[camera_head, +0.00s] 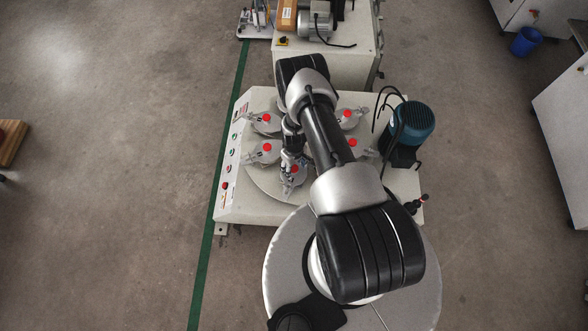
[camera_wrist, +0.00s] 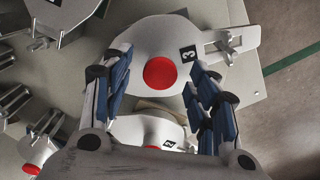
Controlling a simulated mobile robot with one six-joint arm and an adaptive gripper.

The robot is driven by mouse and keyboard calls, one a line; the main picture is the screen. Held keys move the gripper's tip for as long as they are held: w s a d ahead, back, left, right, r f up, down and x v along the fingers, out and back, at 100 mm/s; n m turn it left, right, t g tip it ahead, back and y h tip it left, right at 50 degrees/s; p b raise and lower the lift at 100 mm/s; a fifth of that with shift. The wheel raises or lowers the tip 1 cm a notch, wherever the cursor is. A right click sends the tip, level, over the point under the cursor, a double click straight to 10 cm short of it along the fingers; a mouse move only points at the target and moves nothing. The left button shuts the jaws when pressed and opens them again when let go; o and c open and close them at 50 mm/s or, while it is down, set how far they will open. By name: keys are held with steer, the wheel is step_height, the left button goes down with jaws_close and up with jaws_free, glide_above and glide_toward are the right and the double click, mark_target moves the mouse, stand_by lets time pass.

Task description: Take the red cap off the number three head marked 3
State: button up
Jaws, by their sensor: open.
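In the wrist view, the head marked 3 (camera_wrist: 140,38) is a round, pale metal piece with a black "3" label (camera_wrist: 188,53). Its round red cap (camera_wrist: 160,72) sits on top. My gripper (camera_wrist: 157,64) is open, with one finger to the left of the cap and one to the right. Gaps show on both sides of the cap, and nothing is held. In the head view, my gripper (camera_head: 291,160) is low over the machine, close to the red cap (camera_head: 295,168) nearest me. Numbers are too small to read there.
A head marked 2 (camera_wrist: 174,132) lies just below in the wrist view, partly hidden by my gripper. Other red-capped heads stand around the turntable (camera_head: 262,184). A blue motor (camera_head: 412,122) with black cables stands at the machine's right side.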

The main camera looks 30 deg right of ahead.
steer(key=shift+c, duration=0.5)
steer(key=c, duration=0.6)
steer(key=shift+r, duration=0.1)
steer(key=shift+c, duration=0.2)
